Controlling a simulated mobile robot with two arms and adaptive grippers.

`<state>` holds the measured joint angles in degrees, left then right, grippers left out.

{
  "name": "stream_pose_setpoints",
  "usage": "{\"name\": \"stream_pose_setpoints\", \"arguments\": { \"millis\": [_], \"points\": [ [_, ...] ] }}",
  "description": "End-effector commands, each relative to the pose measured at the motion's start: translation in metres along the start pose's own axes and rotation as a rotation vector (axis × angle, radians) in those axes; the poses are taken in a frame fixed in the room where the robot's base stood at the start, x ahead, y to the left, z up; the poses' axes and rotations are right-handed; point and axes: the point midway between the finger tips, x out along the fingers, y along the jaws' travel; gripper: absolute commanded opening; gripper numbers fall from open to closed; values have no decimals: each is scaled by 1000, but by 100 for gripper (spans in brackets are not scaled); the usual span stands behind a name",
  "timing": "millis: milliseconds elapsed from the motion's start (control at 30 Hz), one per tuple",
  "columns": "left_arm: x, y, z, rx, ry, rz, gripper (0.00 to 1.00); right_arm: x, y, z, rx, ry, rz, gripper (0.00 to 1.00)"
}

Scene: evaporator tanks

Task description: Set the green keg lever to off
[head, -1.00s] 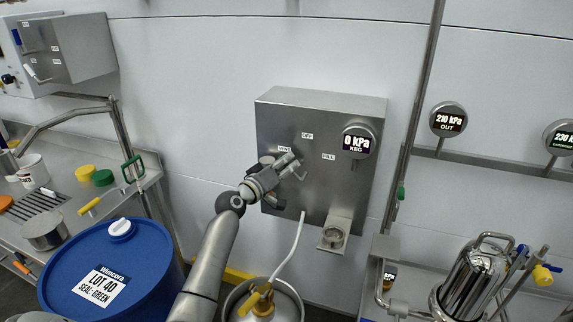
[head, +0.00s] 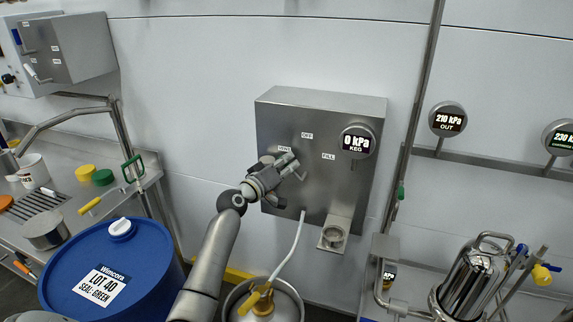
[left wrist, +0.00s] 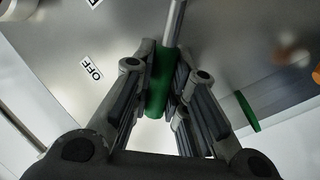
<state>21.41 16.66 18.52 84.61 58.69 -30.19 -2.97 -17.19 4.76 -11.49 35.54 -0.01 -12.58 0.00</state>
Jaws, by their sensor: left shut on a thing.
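The green keg lever (left wrist: 157,92) shows in the left wrist view as a green grip on a metal rod that runs up toward the steel panel. My left gripper (left wrist: 167,72) is shut on the green grip, with a finger on each side. In the head view my left gripper (head: 291,168) is at the panel's left part, below the OFF label (head: 307,135). It hides most of the lever there, so its exact angle is hard to tell. The OFF label also shows in the left wrist view (left wrist: 92,68), left of the grip. My right gripper is out of view.
The steel keg panel (head: 340,195) has a FILL label (head: 329,156) and a gauge (head: 358,141) reading 0 kPa. Below stands a keg (head: 292,304) with a white hose (head: 290,255). A blue drum (head: 150,265) stands at the left, a shiny vessel (head: 473,280) at the right.

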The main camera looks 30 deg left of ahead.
Motion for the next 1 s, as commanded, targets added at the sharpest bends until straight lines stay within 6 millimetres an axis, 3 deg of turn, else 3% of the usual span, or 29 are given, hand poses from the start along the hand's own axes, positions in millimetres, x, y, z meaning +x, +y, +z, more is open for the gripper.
{"name": "stream_pose_setpoints", "arguments": {
  "millis": [267, 1000],
  "points": [
    [1, 10, -2, 128, -28, -25, 0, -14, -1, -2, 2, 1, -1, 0],
    [10, 43, 11, 656, -136, -128, 0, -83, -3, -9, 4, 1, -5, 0]
  ]
}}
